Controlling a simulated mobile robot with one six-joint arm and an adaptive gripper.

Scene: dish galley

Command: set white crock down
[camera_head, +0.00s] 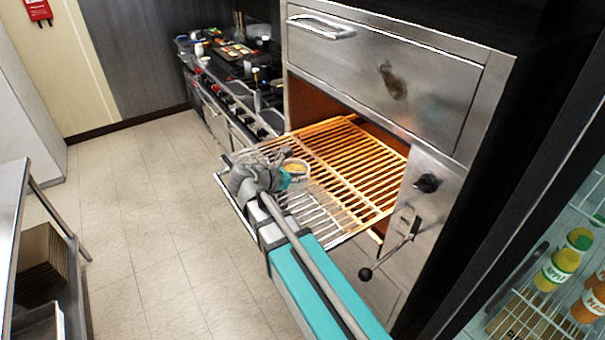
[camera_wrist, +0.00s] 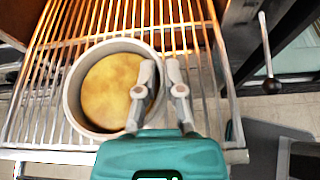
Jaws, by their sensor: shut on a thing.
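The white crock (camera_head: 296,169) is a round pot with yellow-brown contents. In the head view it is at the front part of the pulled-out wire rack (camera_head: 322,207), partly hidden by my arm. The wrist view shows the crock (camera_wrist: 72,97) from above, over the rack bars. My gripper (camera_wrist: 160,82) is shut on the crock's right wall, one finger inside the rim and one outside. In the head view my gripper (camera_head: 283,181) is beside the crock. I cannot tell whether the crock's base touches the rack.
The rack runs back into a glowing oven opening below a steel drawer (camera_head: 385,75). A lever with a black knob (camera_head: 366,273) sticks out at the oven's right. A stove (camera_head: 225,100) stands behind. Bottles (camera_head: 562,262) stand at far right. Floor at left is clear.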

